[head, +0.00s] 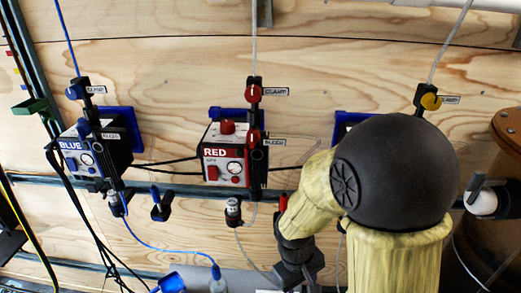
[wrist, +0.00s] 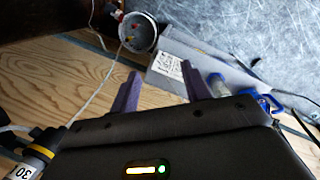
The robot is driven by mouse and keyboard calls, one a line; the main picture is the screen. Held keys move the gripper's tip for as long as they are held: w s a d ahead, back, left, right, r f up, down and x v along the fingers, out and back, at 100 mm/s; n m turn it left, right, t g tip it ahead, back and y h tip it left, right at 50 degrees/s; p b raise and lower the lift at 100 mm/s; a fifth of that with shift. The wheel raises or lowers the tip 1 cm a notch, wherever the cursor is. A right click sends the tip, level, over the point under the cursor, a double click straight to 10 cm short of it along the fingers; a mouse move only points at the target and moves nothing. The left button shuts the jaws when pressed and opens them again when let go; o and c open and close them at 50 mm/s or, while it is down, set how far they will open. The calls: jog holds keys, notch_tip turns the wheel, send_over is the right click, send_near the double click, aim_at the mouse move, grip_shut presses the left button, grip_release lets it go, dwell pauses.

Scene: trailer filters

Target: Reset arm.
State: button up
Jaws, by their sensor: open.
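My arm, in yellow sleeves with a large dark round joint, fills the right-centre of the head view and reaches down in front of the plywood wall (head: 330,75). Its dark wrist end is low in that view, where I cannot make out the fingers. In the wrist view my gripper (wrist: 161,82) shows two purple fingers spread apart with nothing between them. Beyond the fingers are the plywood and a grey box with a white label (wrist: 168,66).
A BLUE box (head: 80,157) and a RED box (head: 223,152) hang on the wall, with valves, tubes and cables around them. A brown cylinder (head: 508,130) stands at the right. In the wrist view, a round container (wrist: 139,33) and blue-capped bottle (wrist: 217,86) lie beyond the fingers.

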jog(key=d+r+m+t+y, duration=0.2)
jog(key=d+r+m+t, duration=0.1)
jog(key=d+r+m, duration=0.25)
jog(key=w+p+v, duration=0.2)
jog(key=p+v, duration=0.7)
jog(key=p, duration=0.1)
jog(key=w+r+p+v, duration=0.1)
jog(key=w+p+v, duration=0.1)
jog(key=p+v, duration=0.7)
jog(key=shift+s+r+p, duration=0.25)
jog(key=shift+r+p, duration=0.15)
jog(key=shift+a, duration=0.1)
